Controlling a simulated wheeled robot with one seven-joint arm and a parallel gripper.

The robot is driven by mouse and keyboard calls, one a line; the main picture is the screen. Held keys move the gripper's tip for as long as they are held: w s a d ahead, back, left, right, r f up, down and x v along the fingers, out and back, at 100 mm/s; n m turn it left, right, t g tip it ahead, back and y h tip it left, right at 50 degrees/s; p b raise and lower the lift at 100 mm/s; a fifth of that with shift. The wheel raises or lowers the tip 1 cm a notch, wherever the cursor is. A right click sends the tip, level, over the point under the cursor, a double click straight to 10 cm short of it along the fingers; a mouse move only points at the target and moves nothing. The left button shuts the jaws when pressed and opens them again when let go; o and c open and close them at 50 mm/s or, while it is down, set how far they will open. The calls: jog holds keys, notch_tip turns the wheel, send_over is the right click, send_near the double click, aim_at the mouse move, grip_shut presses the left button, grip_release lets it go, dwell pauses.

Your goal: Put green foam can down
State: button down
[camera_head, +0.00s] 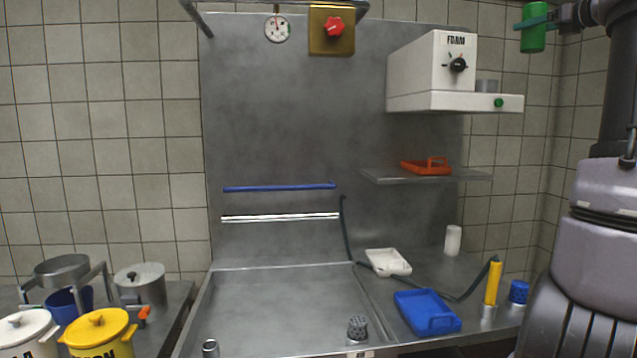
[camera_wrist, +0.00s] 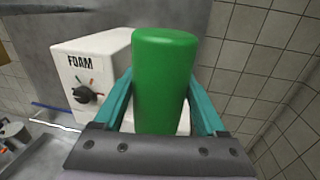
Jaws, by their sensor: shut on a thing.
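A green foam can (camera_head: 533,28) is held at the top right of the head view, high above the counter. My gripper (camera_head: 540,22) is shut around its sides. In the wrist view the green can (camera_wrist: 163,80) stands between the two teal fingers of my gripper (camera_wrist: 160,100), with its rounded end up in the picture. The white foam machine (camera_head: 432,75) is fixed to the metal back wall, left of the can. Its FOAM label and black knob also show in the wrist view (camera_wrist: 90,70), behind the can.
Below, a metal shelf (camera_head: 465,178) bears an orange tray (camera_head: 427,167). The counter holds a blue tray (camera_head: 427,312), a white tray (camera_head: 388,262), a white cylinder (camera_head: 453,240) and a yellow-handled sprayer (camera_head: 492,283). Pots stand at lower left.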

jog(key=a+f+n+g+y, duration=0.2)
jog(key=a+f, duration=0.7)
jog(key=f, duration=1.2)
jog(key=a+f+n+g+y, duration=0.2)
jog(key=a+f, duration=0.8)
jog(key=f, duration=1.2)
jog(key=a+f+n+g+y, duration=0.2)
jog(key=a+f+y, duration=0.3)
jog(key=f, duration=1.7)
jog(key=a+n, duration=0.1)
jog(key=a, duration=0.3)
jog(key=shift+s+a+f+g, duration=0.15)
jog(key=shift+s+g, duration=0.05)
jog(key=shift+g, duration=0.1)
